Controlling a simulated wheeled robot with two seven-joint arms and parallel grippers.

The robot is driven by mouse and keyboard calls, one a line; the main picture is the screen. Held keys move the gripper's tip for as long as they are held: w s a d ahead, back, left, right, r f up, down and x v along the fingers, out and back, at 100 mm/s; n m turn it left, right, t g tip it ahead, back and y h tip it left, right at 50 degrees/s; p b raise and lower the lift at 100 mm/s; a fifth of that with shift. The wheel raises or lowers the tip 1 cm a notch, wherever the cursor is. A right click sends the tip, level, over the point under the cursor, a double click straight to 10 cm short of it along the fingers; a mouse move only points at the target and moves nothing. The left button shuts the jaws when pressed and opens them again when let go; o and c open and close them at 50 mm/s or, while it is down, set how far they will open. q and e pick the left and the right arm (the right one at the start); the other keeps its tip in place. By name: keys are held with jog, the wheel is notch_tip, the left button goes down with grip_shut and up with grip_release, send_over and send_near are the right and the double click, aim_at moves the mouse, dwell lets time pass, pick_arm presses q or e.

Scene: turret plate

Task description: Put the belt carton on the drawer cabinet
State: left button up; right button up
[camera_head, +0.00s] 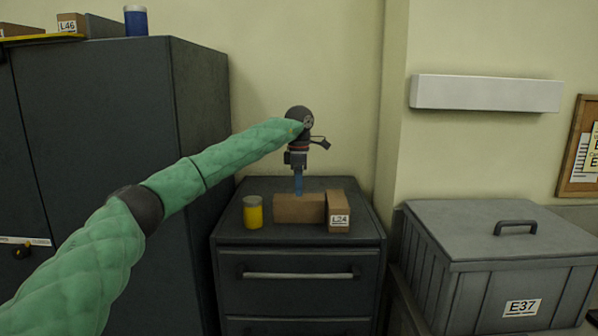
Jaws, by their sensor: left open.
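A plain brown carton (298,209) lies on top of the dark drawer cabinet (299,238). A second, narrower brown carton (339,213) with an L24 label stands right beside it on the same top. I cannot tell from any marking which one is the belt carton. My left gripper (298,187) points down with blue fingers just above the plain carton, at its back edge. It is open; whether the fingertips touch the carton is unclear. My right gripper is not in view.
A yellow jar (253,213) stands left of the plain carton on the cabinet top. A tall dark cabinet (110,110) rises at the left, with an L46 carton (92,25) and a blue canister (136,21) on it. A grey lidded bin (510,232) labelled E37 is at right.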

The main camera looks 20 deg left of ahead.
pick_arm(q)
notch_tip(320, 180, up, 6)
jog(key=b, duration=0.1)
jog(key=shift+b, duration=0.35)
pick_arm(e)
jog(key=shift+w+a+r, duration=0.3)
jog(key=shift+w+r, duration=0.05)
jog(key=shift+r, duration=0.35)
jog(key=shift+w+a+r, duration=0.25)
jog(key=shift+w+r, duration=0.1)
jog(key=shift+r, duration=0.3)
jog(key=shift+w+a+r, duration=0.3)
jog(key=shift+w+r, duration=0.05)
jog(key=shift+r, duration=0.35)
